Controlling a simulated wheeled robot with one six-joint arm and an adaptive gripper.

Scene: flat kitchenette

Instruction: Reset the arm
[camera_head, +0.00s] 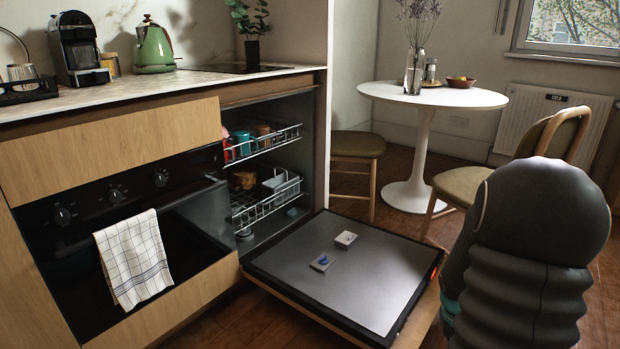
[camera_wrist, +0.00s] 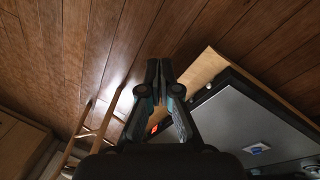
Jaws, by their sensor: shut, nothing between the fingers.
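My gripper (camera_wrist: 159,68) shows in the wrist view with its two fingers together and nothing between them. It is over the wooden floor, beside the edge of the open dishwasher door (camera_wrist: 222,125). In the head view my arm fills the lower right and hides the gripper. The dishwasher door (camera_head: 370,285) lies folded down flat, to the left of my arm.
The dishwasher racks (camera_head: 268,205) hold cups and dishes. An oven (camera_head: 110,230) with a checked towel (camera_head: 133,258) is at left. A round white table (camera_head: 433,95) and chairs (camera_head: 500,165) stand behind my arm.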

